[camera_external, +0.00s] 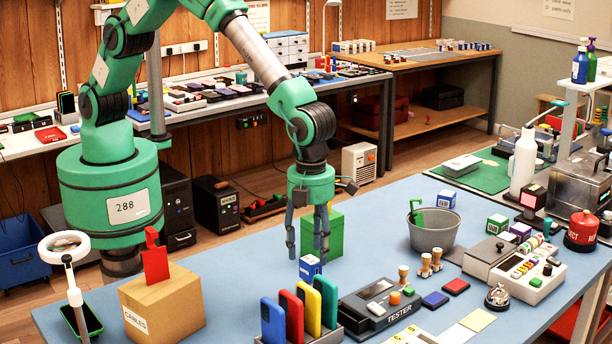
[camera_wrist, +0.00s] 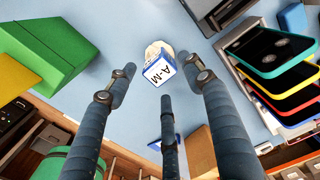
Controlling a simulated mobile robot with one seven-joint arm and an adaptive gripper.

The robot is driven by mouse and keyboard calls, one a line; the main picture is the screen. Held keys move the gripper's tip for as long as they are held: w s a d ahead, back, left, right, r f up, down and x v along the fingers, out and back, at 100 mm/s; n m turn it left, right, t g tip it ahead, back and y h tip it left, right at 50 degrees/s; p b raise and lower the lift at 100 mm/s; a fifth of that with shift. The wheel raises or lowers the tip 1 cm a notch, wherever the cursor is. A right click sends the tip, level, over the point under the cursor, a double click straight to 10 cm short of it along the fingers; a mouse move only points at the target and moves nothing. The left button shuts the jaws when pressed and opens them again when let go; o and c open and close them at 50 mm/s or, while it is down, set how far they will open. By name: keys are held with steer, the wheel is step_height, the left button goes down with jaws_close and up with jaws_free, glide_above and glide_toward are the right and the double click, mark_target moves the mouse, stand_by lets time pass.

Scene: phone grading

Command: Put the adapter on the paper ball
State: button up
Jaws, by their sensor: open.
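My gripper (camera_external: 306,248) is open, its fingers pointing down over the blue table. In the wrist view my gripper (camera_wrist: 160,83) has its fingers spread and nothing between them. Just beyond the fingertips is a small blue-and-white box (camera_wrist: 160,71) marked A-M. A pale, rounded, crumpled-looking thing (camera_wrist: 156,47) adjoins its far side; it may be the paper ball, but the box partly hides it. The box (camera_external: 309,268) also shows below my gripper in the external view, where I cannot make out the pale thing. I cannot identify the adapter in either view.
A green box (camera_external: 322,233) stands behind my gripper. A rack of colored phones (camera_external: 313,309) is close in front, with a cardboard box (camera_external: 163,306) to the left. A tester (camera_external: 379,306), stamps and a grey bucket (camera_external: 433,232) are to the right.

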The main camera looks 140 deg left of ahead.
step_height(320, 180, up, 8)
steer(key=p, duration=0.1)
steer(key=shift+r, duration=0.1)
stand_by(0.8)
step_height(320, 180, up, 16)
steer(key=n+t, duration=0.1)
steer(key=n, duration=0.3)
glide_above(309, 259)
steer(key=s+d, duration=0.5)
steer(key=s, duration=0.4)
steer(key=s+d+r+n+t, duration=0.2)
steer(key=s+d+r+n, duration=0.3)
steer(key=s+r, duration=0.7)
steer(key=s+d+n+t, duration=0.1)
steer(key=s+d+n, duration=0.2)
steer(key=s, duration=1.1)
steer(key=s+d+n+t, duration=0.1)
steer(key=s+n, duration=0.5)
steer(key=s, duration=0.8)
steer(key=shift+d+t, duration=0.3)
steer(key=shift+d, duration=0.6)
steer(key=shift+r, duration=0.1)
